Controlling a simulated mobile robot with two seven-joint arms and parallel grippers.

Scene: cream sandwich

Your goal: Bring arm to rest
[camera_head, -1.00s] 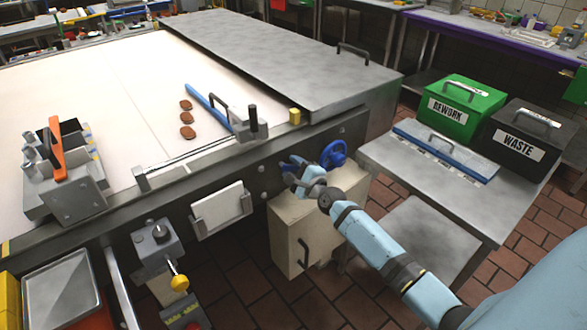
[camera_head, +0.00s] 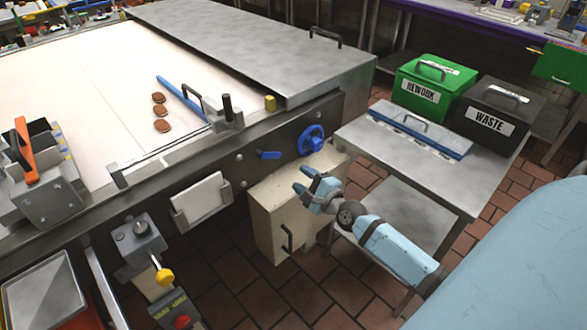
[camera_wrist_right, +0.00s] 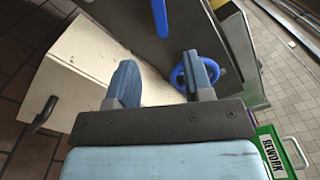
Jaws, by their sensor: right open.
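My right gripper (camera_head: 305,189) is open and empty. In the head view it hangs in the air in front of the machine's side panel, near the cream cabinet (camera_head: 272,218). In the right wrist view its two blue fingers stand apart with nothing between them. A blue lever (camera_head: 268,155) and a blue handwheel (camera_head: 311,140) on the side panel are close by and apart from the fingers. The wrist view also shows the lever (camera_wrist_right: 160,18) and the handwheel (camera_wrist_right: 182,78), the latter partly behind a finger. My left gripper is not in view.
A steel table (camera_head: 365,133) at the right holds a green REWORK box (camera_head: 411,102), a black WASTE box (camera_head: 469,121) and a blue-edged tool (camera_head: 445,144). Several brown biscuits (camera_head: 160,112) lie on the white belt (camera_head: 120,60). Open tiled floor (camera_head: 330,290) lies below.

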